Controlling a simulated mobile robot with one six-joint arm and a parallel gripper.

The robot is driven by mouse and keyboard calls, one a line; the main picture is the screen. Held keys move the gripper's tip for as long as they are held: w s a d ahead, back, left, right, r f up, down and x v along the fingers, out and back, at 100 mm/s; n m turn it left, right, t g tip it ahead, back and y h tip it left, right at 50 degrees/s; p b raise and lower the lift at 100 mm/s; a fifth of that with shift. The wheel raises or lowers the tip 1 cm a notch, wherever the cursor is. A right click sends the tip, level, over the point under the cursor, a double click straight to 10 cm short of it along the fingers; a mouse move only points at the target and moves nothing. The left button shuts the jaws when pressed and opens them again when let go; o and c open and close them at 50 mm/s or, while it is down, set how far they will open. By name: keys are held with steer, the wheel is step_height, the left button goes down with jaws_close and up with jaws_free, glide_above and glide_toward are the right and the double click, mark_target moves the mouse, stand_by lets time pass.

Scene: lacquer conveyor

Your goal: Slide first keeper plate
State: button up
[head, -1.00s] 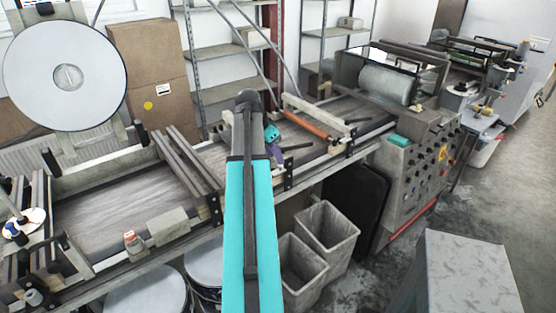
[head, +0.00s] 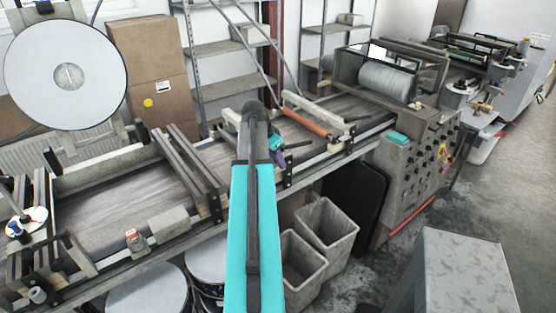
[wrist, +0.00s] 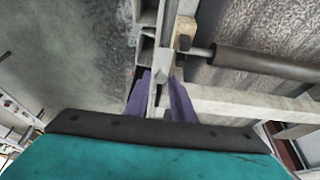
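A small tan plate (wrist: 186,33) sits at the end of the dark roller shaft in the wrist view, on the conveyor's side rail (wrist: 168,20). It may be the first keeper plate; I cannot be sure. My gripper (wrist: 160,98) has its two purple fingers apart, on either side of a narrow light-grey piece of the rail, just short of the tan plate. I cannot tell whether they touch that piece. In the head view my gripper (head: 279,159) is low at the conveyor's near edge, left of the orange-brown roller (head: 309,123), partly hidden by my arm.
The conveyor belt (head: 120,205) runs from lower left to a grey control machine (head: 410,165). Two grey bins (head: 327,228) stand below its near side. Floor at the right is partly clear, with a grey box (head: 465,270).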

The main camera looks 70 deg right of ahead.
jaws_close()
steer(key=shift+w, duration=0.1)
steer(key=shift+w+d+b, duration=0.35)
steer(key=shift+w+d, duration=0.35)
steer(key=shift+w, duration=0.2)
steer(key=shift+w+d, duration=0.25)
steer(key=shift+w, duration=0.25)
steer(key=shift+o, duration=2.2)
jaws_free()
steer(key=shift+r, duration=0.15)
